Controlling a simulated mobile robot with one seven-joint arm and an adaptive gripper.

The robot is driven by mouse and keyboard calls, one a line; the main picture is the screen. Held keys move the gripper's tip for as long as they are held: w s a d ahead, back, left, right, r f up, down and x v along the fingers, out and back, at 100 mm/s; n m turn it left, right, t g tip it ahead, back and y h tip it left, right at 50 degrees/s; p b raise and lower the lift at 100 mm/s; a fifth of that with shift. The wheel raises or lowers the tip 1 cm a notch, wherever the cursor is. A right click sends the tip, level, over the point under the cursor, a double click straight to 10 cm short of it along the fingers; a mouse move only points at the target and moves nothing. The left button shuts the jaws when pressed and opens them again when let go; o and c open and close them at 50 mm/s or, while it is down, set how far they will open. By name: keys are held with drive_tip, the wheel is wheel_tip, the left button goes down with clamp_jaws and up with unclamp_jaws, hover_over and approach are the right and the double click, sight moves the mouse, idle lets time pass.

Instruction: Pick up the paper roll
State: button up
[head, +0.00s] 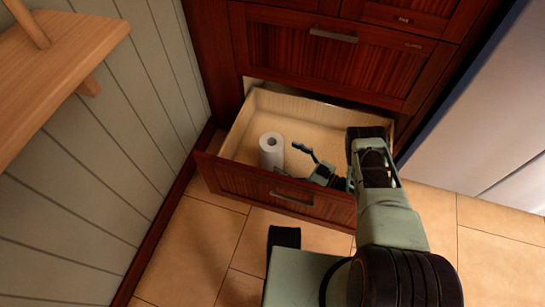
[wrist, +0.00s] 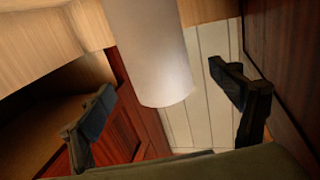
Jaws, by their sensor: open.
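The white paper roll (head: 271,152) stands upright in the open drawer (head: 240,124), near its front left part. My gripper (head: 288,160) is open and empty, just right of the roll, with its fingers spread toward it over the drawer. In the wrist view the roll (wrist: 150,55) fills the upper middle, between the two dark fingers of my gripper (wrist: 158,84) in the picture. I cannot tell whether the fingertips reach past its sides. No finger visibly touches it. The roll's far part is cut off by the frame edge.
The drawer's red-brown front panel (head: 235,183) stands under my wrist. Closed cabinet drawers (head: 320,50) rise behind. A panelled wall (head: 90,170) and a wooden shelf (head: 60,60) are on the left. A pale appliance (head: 490,120) is on the right. The drawer floor around the roll looks bare.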

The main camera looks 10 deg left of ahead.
sight(272, 149)
drive_tip(key=b+x, duration=0.1)
drive_tip(key=x, duration=0.5)
drive_tip(key=shift+w+f+b, duration=0.1)
drive_tip(key=shift+w+b, duration=0.05)
drive_tip(key=shift+b, duration=0.25)
drive_tip(key=shift+w+a, duration=0.2)
drive_tip(key=shift+a, duration=0.1)
drive_tip(key=c, duration=1.8)
